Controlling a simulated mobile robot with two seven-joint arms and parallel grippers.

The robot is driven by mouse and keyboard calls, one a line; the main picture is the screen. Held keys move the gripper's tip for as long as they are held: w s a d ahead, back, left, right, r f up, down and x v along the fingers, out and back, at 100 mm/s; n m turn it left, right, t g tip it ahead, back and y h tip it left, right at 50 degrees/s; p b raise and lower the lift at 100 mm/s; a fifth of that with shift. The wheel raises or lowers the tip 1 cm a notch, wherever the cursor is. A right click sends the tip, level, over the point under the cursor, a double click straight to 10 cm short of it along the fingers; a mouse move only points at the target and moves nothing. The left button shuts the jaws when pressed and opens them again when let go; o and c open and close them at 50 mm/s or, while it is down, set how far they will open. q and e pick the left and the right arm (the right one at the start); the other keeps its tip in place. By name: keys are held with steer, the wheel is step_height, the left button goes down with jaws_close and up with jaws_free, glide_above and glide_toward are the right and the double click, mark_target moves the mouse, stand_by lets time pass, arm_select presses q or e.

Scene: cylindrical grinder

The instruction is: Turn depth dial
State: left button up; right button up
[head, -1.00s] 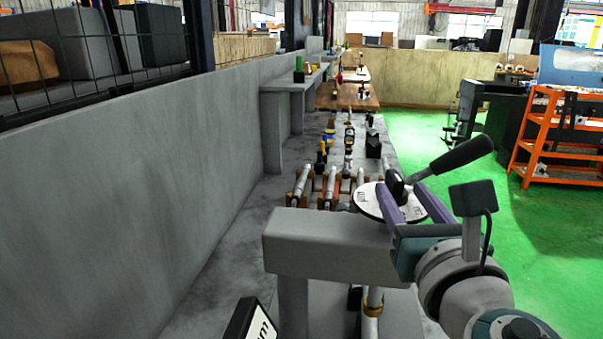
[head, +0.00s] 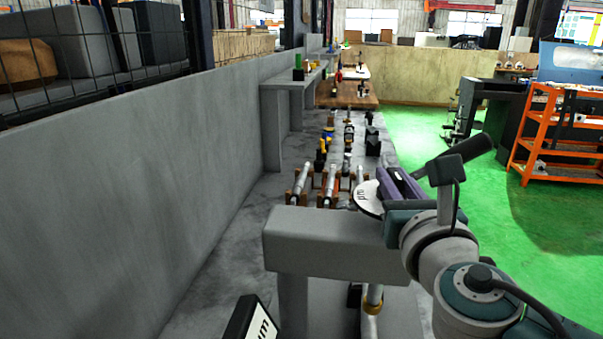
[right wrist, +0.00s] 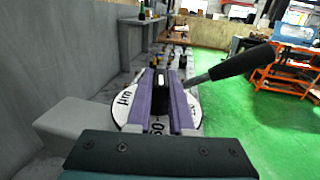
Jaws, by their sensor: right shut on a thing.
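The depth dial is a white disc (head: 367,198) with dark markings, at the right end of a grey machine block (head: 330,240). In the right wrist view the disc (right wrist: 126,92) shows on both sides of my fingers. A black knob (right wrist: 161,98) stands at its middle. My right gripper (head: 393,182) has purple fingers, which are shut on the knob from either side, as the right wrist view (right wrist: 160,80) also shows. The fingers and wrist hide much of the disc in the head view. My left gripper is not in view.
A lever with a black handle (head: 466,158) sticks out right of the dial, close to my fingers. Grey cylinders on brown stands (head: 328,184) lie behind. A grey wall (head: 120,200) runs along the left. Green floor (head: 540,230) is open at right, before an orange rack (head: 550,130).

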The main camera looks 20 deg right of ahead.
jaws_close()
